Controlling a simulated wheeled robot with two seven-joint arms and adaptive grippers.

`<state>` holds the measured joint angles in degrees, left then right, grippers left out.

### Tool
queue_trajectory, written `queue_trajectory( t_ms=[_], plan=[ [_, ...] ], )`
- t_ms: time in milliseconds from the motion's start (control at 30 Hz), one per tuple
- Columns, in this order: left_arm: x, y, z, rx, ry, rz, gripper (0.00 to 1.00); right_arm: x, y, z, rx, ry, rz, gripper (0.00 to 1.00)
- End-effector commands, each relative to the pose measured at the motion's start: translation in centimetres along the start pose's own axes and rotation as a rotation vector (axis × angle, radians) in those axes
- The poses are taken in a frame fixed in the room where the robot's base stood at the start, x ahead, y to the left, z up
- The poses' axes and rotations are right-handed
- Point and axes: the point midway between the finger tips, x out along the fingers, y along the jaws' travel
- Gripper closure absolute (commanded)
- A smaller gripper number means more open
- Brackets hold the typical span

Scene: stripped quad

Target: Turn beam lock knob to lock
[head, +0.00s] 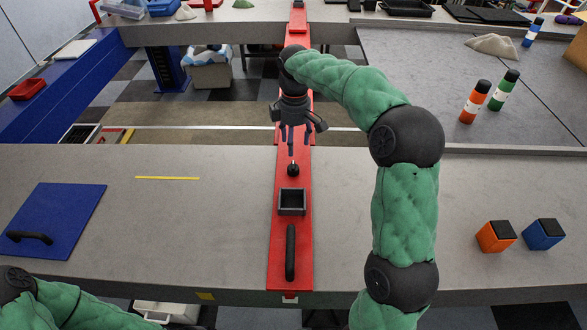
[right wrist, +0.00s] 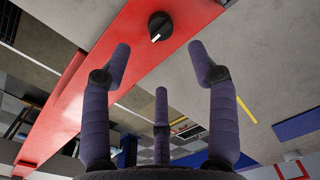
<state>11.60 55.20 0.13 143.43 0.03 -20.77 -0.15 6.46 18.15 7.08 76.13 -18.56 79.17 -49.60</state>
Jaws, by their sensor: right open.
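The red beam (head: 304,250) runs lengthwise across the grey table and over the gap behind it. A small round black beam lock knob (head: 293,170) sits on the beam near the table's back edge. In the right wrist view the knob (right wrist: 160,26) shows a white pointer mark on its face. My right gripper (head: 294,145) is just beyond the knob, fingers spread, open and empty. In the right wrist view its fingertips (right wrist: 160,62) are apart from the knob, which appears above the gap between them. My left gripper is out of view; only my left arm shows.
On the beam are a black open box (head: 291,213) and a black bar handle (head: 291,252). A blue board (head: 60,215) with a handle lies left. Orange (head: 495,237) and blue (head: 543,235) blocks stand right. The table between is mostly clear.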

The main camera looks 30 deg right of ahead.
Motion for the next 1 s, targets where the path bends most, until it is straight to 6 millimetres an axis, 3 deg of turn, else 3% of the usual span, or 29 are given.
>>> queue_trajectory(
  t_ms=[300,500,700,1000],
  plan=[
    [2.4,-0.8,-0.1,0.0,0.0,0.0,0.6,5.9,-0.1,0.1,0.0,-0.002,-0.004,0.4],
    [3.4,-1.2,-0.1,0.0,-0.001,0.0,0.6,8.6,-0.1,0.1,0.0,-0.001,-0.002,0.4],
    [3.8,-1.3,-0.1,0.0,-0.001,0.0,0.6,9.7,-0.1,0.1,0.0,-0.001,-0.002,0.4],
    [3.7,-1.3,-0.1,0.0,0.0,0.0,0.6,9.8,-0.1,0.1,0.0,-0.001,-0.002,0.4]
  ],
)
